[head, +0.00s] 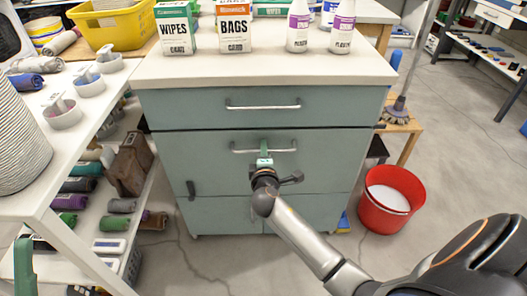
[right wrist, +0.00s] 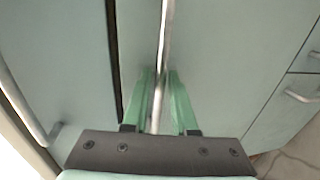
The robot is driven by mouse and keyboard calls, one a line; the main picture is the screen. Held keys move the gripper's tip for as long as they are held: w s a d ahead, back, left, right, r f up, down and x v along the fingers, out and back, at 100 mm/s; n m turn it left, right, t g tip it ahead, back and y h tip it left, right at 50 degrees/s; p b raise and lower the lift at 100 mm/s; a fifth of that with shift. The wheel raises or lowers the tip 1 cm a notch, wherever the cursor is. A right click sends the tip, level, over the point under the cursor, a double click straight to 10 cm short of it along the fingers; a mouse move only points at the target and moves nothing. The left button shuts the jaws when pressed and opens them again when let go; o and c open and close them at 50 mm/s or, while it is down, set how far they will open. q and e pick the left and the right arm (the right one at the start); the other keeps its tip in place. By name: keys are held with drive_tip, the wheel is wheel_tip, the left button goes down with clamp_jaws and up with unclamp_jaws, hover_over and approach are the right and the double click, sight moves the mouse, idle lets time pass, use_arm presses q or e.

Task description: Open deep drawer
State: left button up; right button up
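A grey-green cabinet stands in the head view, with a shallow top drawer (head: 215,112) and a deep drawer (head: 190,160) below it. The deep drawer sits flush in the cabinet. Its front carries a horizontal bar handle (head: 242,151). My right gripper (head: 264,146) is at the middle of this handle. In the right wrist view, the green fingers (right wrist: 159,95) lie close on either side of the handle bar (right wrist: 164,35), which runs between them. A green finger of my left gripper (head: 24,262) shows at the lower left edge; its other finger is hidden.
Boxes and bottles stand on the cabinet top (head: 270,65). A red bucket (head: 390,200) stands on the floor to the right. A white table (head: 75,130) with a shelf of rolled items is close on the left. The floor before the cabinet is clear.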

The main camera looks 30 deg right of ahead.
drive_tip(key=shift+c, duration=0.3)
clamp_jaws()
idle(1.0)
